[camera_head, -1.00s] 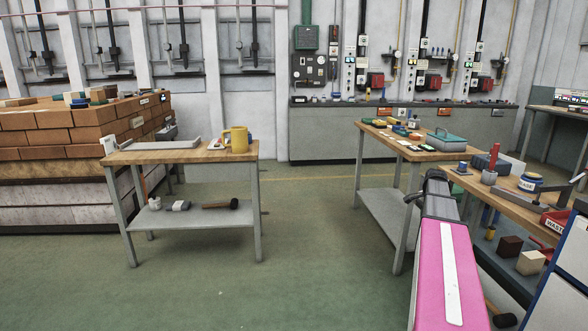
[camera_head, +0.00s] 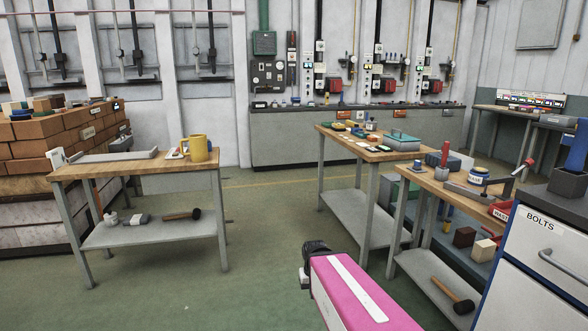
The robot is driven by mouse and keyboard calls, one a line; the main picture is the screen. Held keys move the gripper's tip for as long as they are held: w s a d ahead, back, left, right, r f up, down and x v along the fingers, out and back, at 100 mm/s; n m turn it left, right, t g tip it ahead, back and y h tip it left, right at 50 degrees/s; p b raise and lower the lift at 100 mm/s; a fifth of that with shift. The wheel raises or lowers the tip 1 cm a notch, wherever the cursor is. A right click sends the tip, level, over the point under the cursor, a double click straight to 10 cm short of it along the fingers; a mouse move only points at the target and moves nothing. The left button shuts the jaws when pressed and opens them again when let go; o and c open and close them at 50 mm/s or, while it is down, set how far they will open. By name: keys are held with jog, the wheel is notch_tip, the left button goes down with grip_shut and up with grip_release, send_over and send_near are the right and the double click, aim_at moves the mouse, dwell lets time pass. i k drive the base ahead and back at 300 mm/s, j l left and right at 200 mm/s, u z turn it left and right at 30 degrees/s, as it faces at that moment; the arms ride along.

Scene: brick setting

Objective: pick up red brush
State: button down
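A thin upright red piece (camera_head: 445,153) stands in a small dark pot on the near right wooden table; it may be the handle of the red brush, but it is too small to be sure.
A wooden table (camera_head: 90,171) with a yellow mug (camera_head: 196,148) stands at left, beside stacked bricks (camera_head: 35,131). Another table (camera_head: 365,154) holds a teal box (camera_head: 401,141). The BOLTS cabinet (camera_head: 530,265) fills the right edge. Green floor (camera_head: 250,220) is clear between the tables.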

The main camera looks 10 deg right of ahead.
aim_at(447, 143)
jog(key=l+z, duration=0.1)
jog(key=z, duration=0.4)
jog(key=l+z, duration=0.1)
jog(key=z, duration=0.85)
jog(key=j, duration=0.15)
jog(key=i+j+z, duration=0.1)
jog(key=i+j, duration=0.1)
jog(key=j, duration=0.05)
